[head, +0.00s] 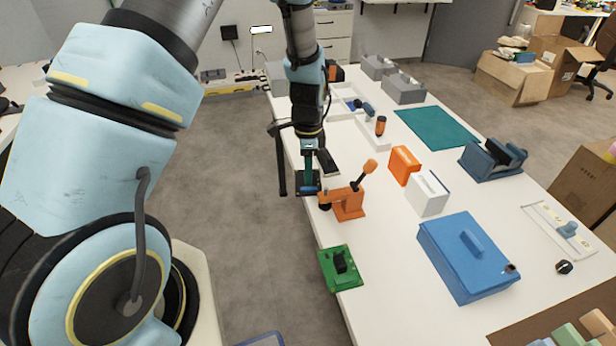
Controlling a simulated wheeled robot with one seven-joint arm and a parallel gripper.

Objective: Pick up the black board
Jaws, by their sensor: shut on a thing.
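My gripper (308,184) hangs pointing down at the left edge of the white table, just left of the orange clamp-like device. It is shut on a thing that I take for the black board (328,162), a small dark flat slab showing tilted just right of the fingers. The gripper partly hides the slab, and the contact is too small to make out clearly.
The orange device (347,203) with its raised handle stands very close to the gripper. A green base with a black part (341,267) sits at the near left edge. A blue lidded box (468,258), orange box (404,165) and white box (427,193) stand further right. The teal mat (437,127) is clear.

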